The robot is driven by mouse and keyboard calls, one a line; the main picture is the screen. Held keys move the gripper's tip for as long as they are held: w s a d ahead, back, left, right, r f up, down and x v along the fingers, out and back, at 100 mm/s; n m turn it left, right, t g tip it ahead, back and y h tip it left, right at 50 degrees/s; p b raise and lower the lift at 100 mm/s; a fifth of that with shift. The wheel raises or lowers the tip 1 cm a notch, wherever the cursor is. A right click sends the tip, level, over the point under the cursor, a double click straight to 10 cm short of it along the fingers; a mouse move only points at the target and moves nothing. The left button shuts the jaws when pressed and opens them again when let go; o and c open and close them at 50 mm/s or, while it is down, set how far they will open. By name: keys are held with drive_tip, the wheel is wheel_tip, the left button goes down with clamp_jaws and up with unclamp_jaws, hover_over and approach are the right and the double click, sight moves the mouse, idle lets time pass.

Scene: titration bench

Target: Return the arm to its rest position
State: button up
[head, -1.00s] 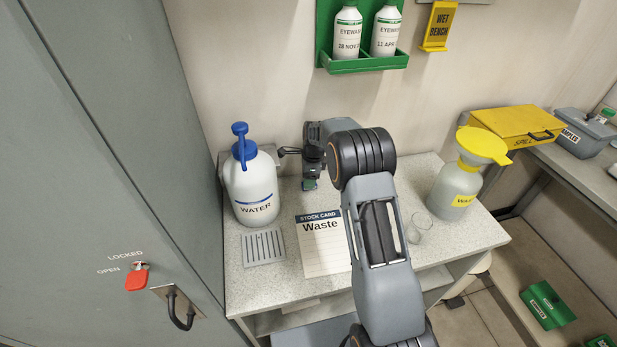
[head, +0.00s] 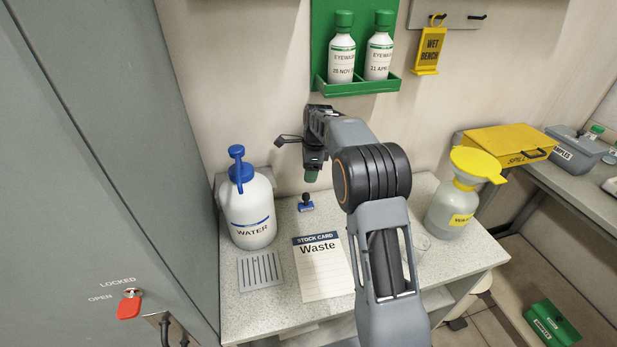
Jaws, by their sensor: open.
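My gripper (head: 312,175) hangs above the back of the bench, pointing down, with green at its tips. It is open and holds nothing that I can see. Below it, a small stamp with a black knob and blue base (head: 306,206) stands on the bench, apart from the gripper. My arm reaches from the lower right up across the bench.
The white water jug (head: 250,215) stands left, behind a grey slotted tray (head: 261,270). A "Waste" stock card (head: 322,272) lies mid-bench. Right are a glass beaker (head: 420,240), partly hidden by my arm, and a yellow-funnelled waste bottle (head: 452,208). An eyewash rack (head: 358,88) hangs behind.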

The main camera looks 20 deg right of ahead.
drive_tip(key=shift+r, duration=0.1)
idle(0.5)
drive_tip(key=s+a+r+n+t+p, duration=0.1)
drive_tip(key=s+r+n, duration=0.2)
drive_tip(key=s+n, duration=0.7)
drive_tip(key=s+r+n+t+h+p, duration=0.1)
drive_tip(key=s+n, duration=0.9)
drive_tip(key=s, duration=1)
wheel_tip(320, 180, up, 2)
drive_tip(key=shift+s+a+r+t, duration=0.25)
drive_tip(key=shift+s+a+t, duration=0.1)
drive_tip(key=shift+t, duration=0.25)
